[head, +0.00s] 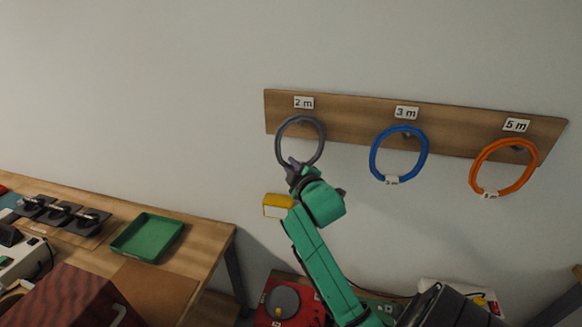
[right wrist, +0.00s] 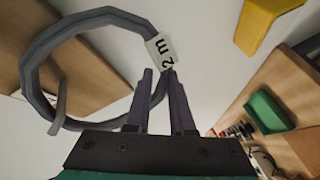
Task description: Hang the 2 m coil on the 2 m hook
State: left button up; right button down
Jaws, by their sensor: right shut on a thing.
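The grey 2 m coil (head: 322,143) is in front of the wooden hook board (head: 350,118), just below the "2 m" sign (head: 304,102). My right gripper (head: 294,166) is shut on the coil's lower edge. In the right wrist view, the fingers (right wrist: 158,95) hold the coil (right wrist: 33,70) right beside its white "2 m" tag (right wrist: 160,50). A grey peg, seemingly the 2 m hook (right wrist: 61,100), shows near the coil's far edge in that view. I cannot tell whether the coil rests on it. My left gripper is not in view.
A blue coil (head: 373,155) hangs under the "3 m" sign and an orange coil (head: 473,165) under "5 m". A yellow block (head: 278,204) shows beside my right arm. A wooden table (head: 205,235) with a green tray (head: 147,237) stands left. Wall space left of the board is clear.

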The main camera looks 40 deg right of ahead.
jog(key=shift+f, duration=0.1)
jog(key=c, duration=0.7)
grip_release()
jog(key=shift+d, duration=0.1)
jog(key=shift+f, duration=0.1)
